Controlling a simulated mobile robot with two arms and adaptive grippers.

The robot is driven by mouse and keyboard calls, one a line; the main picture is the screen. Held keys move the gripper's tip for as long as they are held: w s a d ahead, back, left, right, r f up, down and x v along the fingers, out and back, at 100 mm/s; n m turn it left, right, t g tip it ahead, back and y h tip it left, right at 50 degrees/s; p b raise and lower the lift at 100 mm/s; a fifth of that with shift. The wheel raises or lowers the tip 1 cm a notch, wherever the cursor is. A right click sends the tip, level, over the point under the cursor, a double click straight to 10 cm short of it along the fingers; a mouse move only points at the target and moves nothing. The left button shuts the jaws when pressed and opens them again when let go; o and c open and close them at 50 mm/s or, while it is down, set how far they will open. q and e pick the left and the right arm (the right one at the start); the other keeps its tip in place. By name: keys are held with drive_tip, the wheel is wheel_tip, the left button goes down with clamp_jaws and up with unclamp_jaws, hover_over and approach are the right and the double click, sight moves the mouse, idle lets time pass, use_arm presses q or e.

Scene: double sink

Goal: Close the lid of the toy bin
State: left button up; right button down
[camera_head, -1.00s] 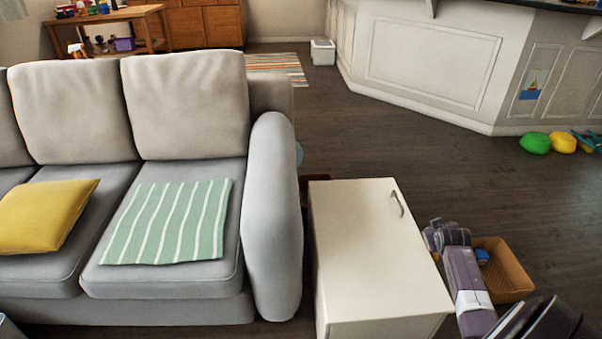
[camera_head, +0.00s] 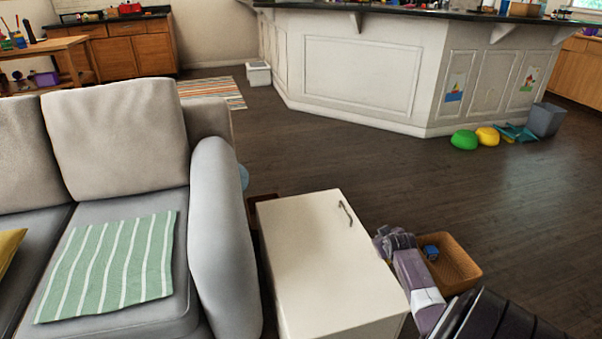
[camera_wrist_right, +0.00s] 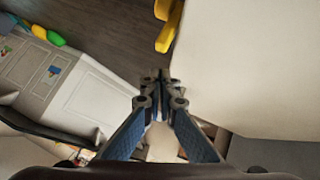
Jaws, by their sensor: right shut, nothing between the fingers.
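The toy bin is most likely the cream box (camera_head: 324,262) with a grey handle (camera_head: 345,212), right of the sofa in the head view. Its top face looks flat; I cannot tell whether any gap is under the lid. In the right wrist view my right gripper (camera_wrist_right: 160,82) is shut and empty. A broad cream panel (camera_wrist_right: 255,65), likely part of the box, fills the right of that view. I cannot tell whether the fingers touch it. My left gripper is out of view.
A grey sofa (camera_head: 220,230) with a striped cloth (camera_head: 115,265) stands close left of the box. An orange-brown basket (camera_head: 462,265) holding a blue object (camera_head: 431,252) sits right of my right arm. Open dark floor (camera_head: 350,155) lies behind. A white counter (camera_head: 360,75) stands farther back.

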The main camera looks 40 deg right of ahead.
drive_tip(key=v, duration=1.2)
idle(0.3)
